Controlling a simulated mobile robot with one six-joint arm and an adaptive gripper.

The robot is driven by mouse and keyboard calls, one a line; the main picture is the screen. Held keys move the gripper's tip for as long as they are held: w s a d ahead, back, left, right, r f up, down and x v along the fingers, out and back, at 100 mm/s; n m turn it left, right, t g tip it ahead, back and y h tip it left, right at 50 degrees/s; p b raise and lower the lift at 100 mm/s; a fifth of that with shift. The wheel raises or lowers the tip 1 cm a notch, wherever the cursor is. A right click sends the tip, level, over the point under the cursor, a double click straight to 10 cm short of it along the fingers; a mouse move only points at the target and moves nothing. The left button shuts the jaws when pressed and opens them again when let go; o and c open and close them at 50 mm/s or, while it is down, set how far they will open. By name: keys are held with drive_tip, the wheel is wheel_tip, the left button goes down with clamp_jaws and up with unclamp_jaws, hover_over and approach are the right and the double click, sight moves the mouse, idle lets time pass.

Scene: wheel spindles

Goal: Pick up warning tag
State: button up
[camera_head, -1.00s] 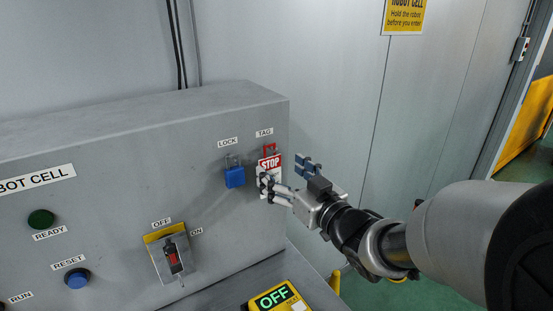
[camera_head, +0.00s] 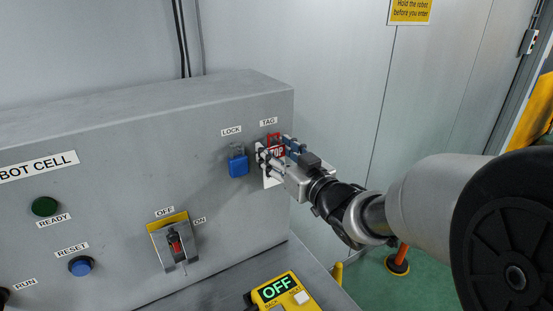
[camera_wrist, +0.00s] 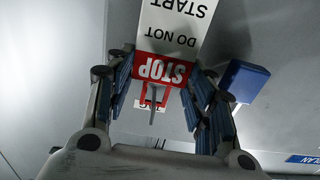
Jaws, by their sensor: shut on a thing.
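The warning tag (camera_head: 273,181) is a white card with a red STOP band, under the TAG label on the grey panel face. In the wrist view the tag (camera_wrist: 172,28) appears upside down, reading "STOP DO NOT START". My gripper (camera_head: 272,149) is shut on the tag near its red band, and its fingers cover part of it. In the wrist view the gripper (camera_wrist: 160,75) has its two blue-padded fingers on either side of the band. A red loop and a grey peg (camera_wrist: 153,105) show beside the TAG label. I cannot tell whether the loop still hangs on the peg.
A blue padlock (camera_head: 238,165) hangs just left of the tag, close to my fingers. An OFF/ON switch (camera_head: 174,246), a green button (camera_head: 45,206) and a blue button (camera_head: 81,266) sit further left. A yellow pendant showing OFF (camera_head: 279,291) lies on the ledge below.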

drive_tip(key=shift+c, duration=1.2)
drive_tip(key=r+b+v, duration=0.1)
drive_tip(key=b+v, duration=0.1)
drive_tip(key=v, duration=1.6)
drive_tip(key=shift+r+b, duration=0.25)
drive_tip(key=shift+b, duration=0.15)
drive_tip(key=shift+w, duration=0.15)
